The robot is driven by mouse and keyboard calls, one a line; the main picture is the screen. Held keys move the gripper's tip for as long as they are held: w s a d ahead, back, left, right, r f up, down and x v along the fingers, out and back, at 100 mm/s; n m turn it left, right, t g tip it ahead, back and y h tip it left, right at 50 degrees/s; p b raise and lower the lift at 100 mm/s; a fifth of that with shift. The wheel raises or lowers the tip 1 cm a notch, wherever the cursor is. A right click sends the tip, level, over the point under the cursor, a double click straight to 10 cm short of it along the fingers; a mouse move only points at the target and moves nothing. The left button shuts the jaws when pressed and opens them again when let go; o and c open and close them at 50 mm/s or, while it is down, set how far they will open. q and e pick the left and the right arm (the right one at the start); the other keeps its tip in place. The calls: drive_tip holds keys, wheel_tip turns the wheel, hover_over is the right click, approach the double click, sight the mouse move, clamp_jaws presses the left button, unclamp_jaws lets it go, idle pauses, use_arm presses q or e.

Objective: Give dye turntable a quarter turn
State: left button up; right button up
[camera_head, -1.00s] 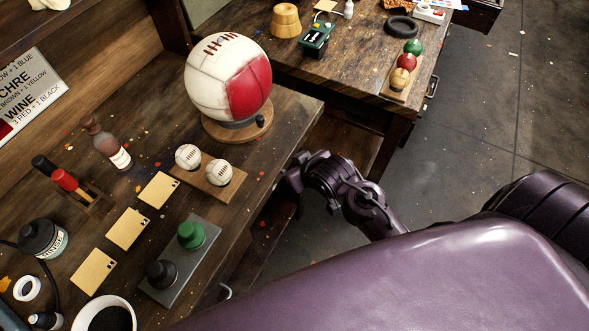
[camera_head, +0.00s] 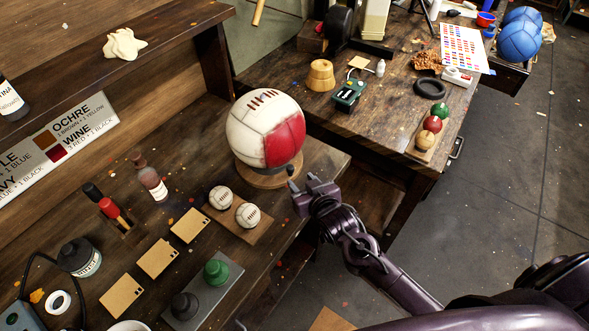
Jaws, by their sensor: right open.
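The dye turntable (camera_head: 262,181) is a round wooden disc near the right end of the workbench. A large white leather ball (camera_head: 262,122) with a red panel (camera_head: 285,141) and dark laces rests on it. The red panel faces right and toward me. A small dark knob (camera_head: 291,169) shows at the disc's right edge. My right gripper (camera_head: 307,185) is open and empty, just right of and below the turntable at the bench edge. Its fingertips point toward the knob; I cannot tell whether they touch it. My left gripper is not in view.
A board with two small white balls (camera_head: 248,215) lies in front of the turntable. Brown bottle (camera_head: 151,180), yellow cards (camera_head: 157,258) and green and black stampers (camera_head: 216,272) stand left and nearer. A second table (camera_head: 389,125) with tools and small coloured balls is beyond. Floor is open at right.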

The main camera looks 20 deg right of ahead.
sight(292, 171)
drive_tip(key=shift+p+x, duration=0.55)
drive_tip(key=shift+x, duration=3)
drive_tip(key=shift+f, duration=0.1)
clamp_jaws()
